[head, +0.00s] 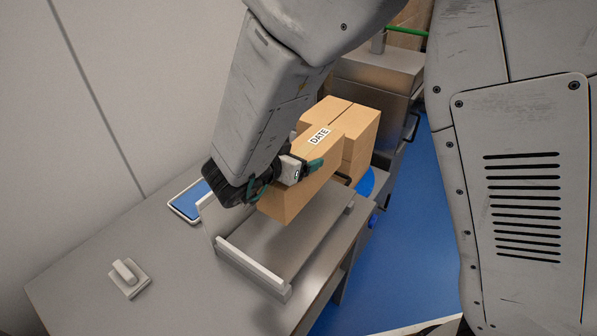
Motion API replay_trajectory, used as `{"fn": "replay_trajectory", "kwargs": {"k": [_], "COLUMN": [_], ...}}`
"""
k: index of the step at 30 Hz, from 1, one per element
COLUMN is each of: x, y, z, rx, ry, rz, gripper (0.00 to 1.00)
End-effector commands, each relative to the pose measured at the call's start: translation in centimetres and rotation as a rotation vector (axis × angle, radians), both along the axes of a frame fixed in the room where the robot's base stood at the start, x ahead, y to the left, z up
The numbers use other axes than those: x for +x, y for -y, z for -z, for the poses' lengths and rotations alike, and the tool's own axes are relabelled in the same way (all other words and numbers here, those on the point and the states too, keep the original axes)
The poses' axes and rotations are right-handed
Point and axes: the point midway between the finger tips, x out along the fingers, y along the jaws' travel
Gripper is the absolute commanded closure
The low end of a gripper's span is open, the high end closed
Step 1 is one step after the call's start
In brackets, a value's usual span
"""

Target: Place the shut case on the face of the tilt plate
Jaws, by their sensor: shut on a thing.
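My gripper (303,172) is shut on a tan cardboard case (292,203), which carries a white label reading DATE on its top. Its flaps look shut. The case is over the tilt plate (285,243), a grey plate with a pale raised lip (252,268) along its near edge and a pale upright at its left. The case's near lower edge looks a little above the plate's face. I cannot tell whether its far side touches the plate. My arm and gripper hide part of the case's left side.
Another tan carton (362,130) stands behind the held case, near a grey metal cabinet (375,75). A blue-screened tablet (187,203) and a small pale switch block (128,277) lie on the grey bench (180,290). The bench's near left is otherwise clear. Blue floor (410,250) lies to the right.

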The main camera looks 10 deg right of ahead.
Motion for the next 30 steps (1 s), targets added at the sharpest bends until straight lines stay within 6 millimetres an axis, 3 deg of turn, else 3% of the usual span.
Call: {"fn": "replay_trajectory", "kwargs": {"k": [6,14,21,30], "x": [0.0,0.1,0.1,0.1], "y": [0.1,0.3,0.3,0.3], "z": [3.2,4.7,7.7,8.1], "rx": [-0.003,-0.002,-0.002,0.000], "ry": [0.001,0.002,0.001,0.003], "rz": [0.001,0.004,0.005,0.005], "gripper": [0.89,0.89,0.89,0.89]}}
